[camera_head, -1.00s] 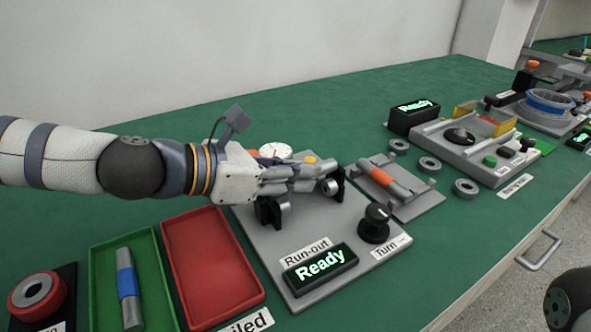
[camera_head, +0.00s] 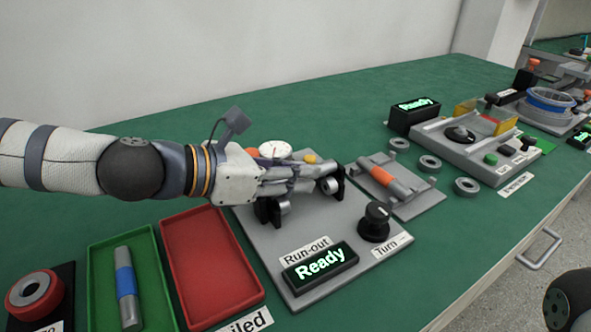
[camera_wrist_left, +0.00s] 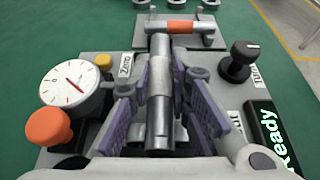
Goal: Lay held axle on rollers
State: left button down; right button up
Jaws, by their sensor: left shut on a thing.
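My left gripper (camera_head: 312,180) is over the run-out fixture (camera_head: 345,225), low between its two black roller stands (camera_head: 336,184). In the left wrist view, its purple-padded fingers (camera_wrist_left: 168,100) are shut around the middle of a grey steel axle (camera_wrist_left: 159,128). The axle points lengthwise away from the wrist and has a paler, thicker middle band. In the head view the fingers mostly hide the axle. I cannot tell whether the axle touches the rollers. The fixture's display (camera_head: 320,267) reads "Ready". My right gripper is not in view.
A dial gauge (camera_wrist_left: 75,84) with an orange knob stands beside the fingers. A black turn knob (camera_head: 375,222) is at the fixture's front. An orange-banded axle (camera_head: 383,177) lies on a stand behind. Red (camera_head: 172,223) and green (camera_head: 96,270) trays are at left.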

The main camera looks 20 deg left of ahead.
pick_arm(q)
jog(key=shift+f, duration=0.3)
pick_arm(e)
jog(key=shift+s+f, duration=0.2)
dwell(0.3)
pick_arm(q)
jog(key=c, duration=1)
grip_release()
jog(key=shift+r+p, duration=0.8)
jog(key=shift+r, duration=0.7)
jog(key=shift+r+p, duration=1.35)
jog(key=shift+r, duration=0.8)
jog(key=shift+f, duration=0.15)
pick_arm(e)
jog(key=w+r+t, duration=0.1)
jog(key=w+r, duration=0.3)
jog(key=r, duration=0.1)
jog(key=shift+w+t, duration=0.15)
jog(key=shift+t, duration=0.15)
